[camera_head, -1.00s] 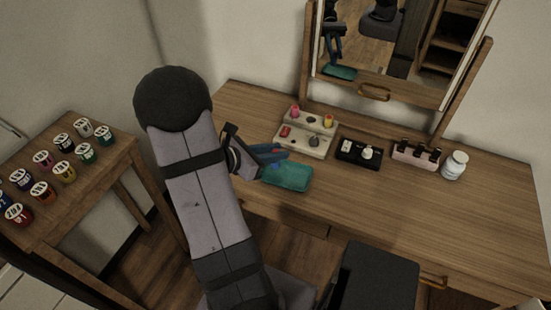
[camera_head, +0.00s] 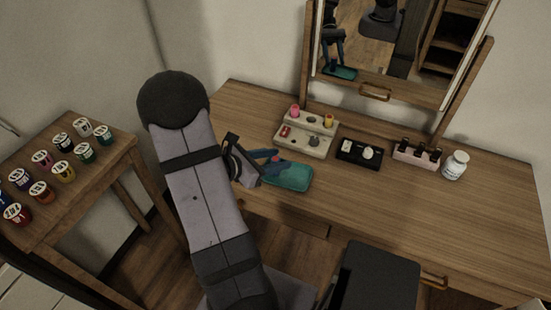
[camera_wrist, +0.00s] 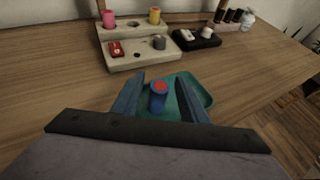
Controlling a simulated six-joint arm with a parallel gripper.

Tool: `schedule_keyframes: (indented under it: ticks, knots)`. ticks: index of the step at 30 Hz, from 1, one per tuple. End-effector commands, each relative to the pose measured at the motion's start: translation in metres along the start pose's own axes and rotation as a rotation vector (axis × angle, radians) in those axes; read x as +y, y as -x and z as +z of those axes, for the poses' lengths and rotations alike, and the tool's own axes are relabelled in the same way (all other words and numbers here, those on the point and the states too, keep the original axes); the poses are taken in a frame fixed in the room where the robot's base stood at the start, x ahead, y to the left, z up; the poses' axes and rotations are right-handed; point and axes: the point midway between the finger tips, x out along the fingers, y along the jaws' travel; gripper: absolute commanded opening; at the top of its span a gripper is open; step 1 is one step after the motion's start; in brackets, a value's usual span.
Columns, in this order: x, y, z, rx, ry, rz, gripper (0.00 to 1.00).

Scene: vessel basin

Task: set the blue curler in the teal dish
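The blue curler (camera_wrist: 157,100), with a red end facing up, stands roughly upright over the floor of the teal dish (camera_wrist: 201,92) in the wrist view. In the head view, the dish (camera_head: 290,179) lies near the table's front edge, and the curler's red end shows as a small spot (camera_head: 275,159) by my fingers. My gripper (camera_wrist: 161,82) is open. One finger is on each side of the curler, with a gap visible on both sides. The fingers reach over the dish and hide part of it. The curler's base contact is hard to make out.
A pale stepped tray (camera_head: 310,141) with pink, yellow, red and grey pieces stands behind the dish. A black tray (camera_head: 360,153), a pink bottle rack (camera_head: 415,154) and a white bottle (camera_head: 455,165) are to the right. The table's front right is clear.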

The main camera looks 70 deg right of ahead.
Motion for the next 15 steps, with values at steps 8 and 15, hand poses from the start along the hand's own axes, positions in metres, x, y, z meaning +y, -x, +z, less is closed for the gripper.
schedule_keyframes:
  ticks: [8,15]
  knots:
    - [0.001,0.004,0.004,0.000,0.000,0.002,0.39]
    - [0.002,0.038,0.003,-0.001,0.000,0.007,0.39]
